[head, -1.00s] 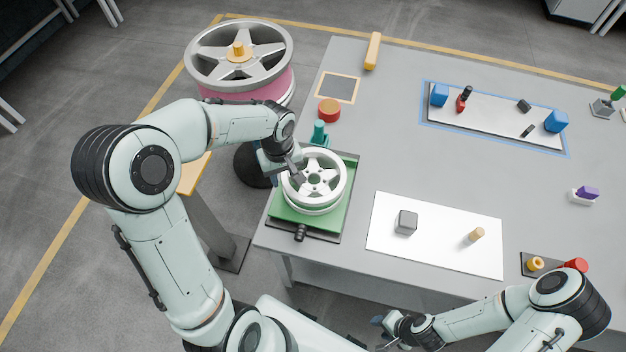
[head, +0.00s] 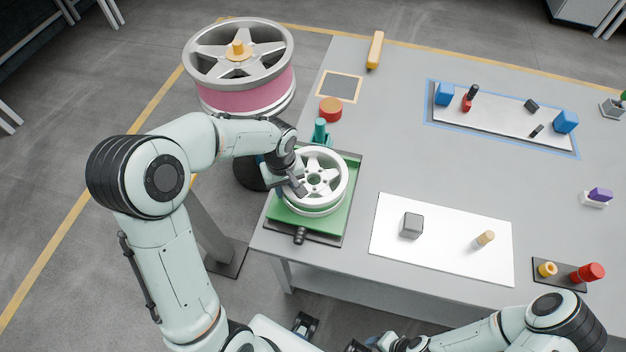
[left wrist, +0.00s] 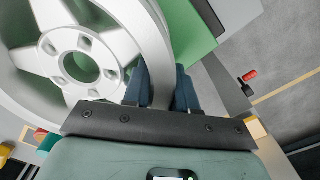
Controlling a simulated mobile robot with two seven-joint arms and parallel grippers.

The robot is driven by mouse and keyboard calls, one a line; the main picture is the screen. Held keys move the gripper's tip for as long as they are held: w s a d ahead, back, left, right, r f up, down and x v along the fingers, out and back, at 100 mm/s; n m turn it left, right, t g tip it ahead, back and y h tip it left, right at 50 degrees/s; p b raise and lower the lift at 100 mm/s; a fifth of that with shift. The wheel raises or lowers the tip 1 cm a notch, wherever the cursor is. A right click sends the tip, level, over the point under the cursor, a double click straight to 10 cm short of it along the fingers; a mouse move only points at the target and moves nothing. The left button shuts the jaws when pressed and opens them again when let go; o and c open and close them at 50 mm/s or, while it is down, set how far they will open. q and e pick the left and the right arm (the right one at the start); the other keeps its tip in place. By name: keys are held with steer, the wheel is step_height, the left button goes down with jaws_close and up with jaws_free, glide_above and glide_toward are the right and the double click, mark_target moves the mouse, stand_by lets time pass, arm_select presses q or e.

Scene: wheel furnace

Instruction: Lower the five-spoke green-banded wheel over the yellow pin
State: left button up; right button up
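A pale five-spoke wheel (head: 318,166) lies flat on a green tray (head: 338,215) at the table's left edge; I see no green band on its side. My left gripper (head: 297,187) is at the wheel's left rim. In the left wrist view the fingers (left wrist: 160,90) straddle the rim of the wheel (left wrist: 108,50), one inside and one outside, with little gap. The yellow pin (head: 238,48) stands up through the hub of a grey five-spoke, pink-banded wheel (head: 246,90) at the upper left. My right gripper is mostly cut off at the bottom edge.
A teal post (head: 320,131) stands just behind the wheel, with a red round piece (head: 330,108) beyond it. A white mat (head: 440,245) with a grey cube (head: 412,225) lies to the right. The table middle (head: 400,140) is clear.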

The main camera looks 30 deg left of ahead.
arm_select(q)
jaws_close()
steer(key=shift+r, duration=0.1)
steer(key=shift+r, duration=0.1)
arm_select(e)
steer(key=shift+r, duration=0.1)
arm_select(q)
steer(key=shift+r+p, duration=1.75)
steer(key=shift+r, duration=1.65)
arm_select(e)
steer(key=w+r, duration=0.1)
steer(key=r, duration=0.1)
steer(key=w+r, duration=0.2)
steer(key=shift+r, duration=0.1)
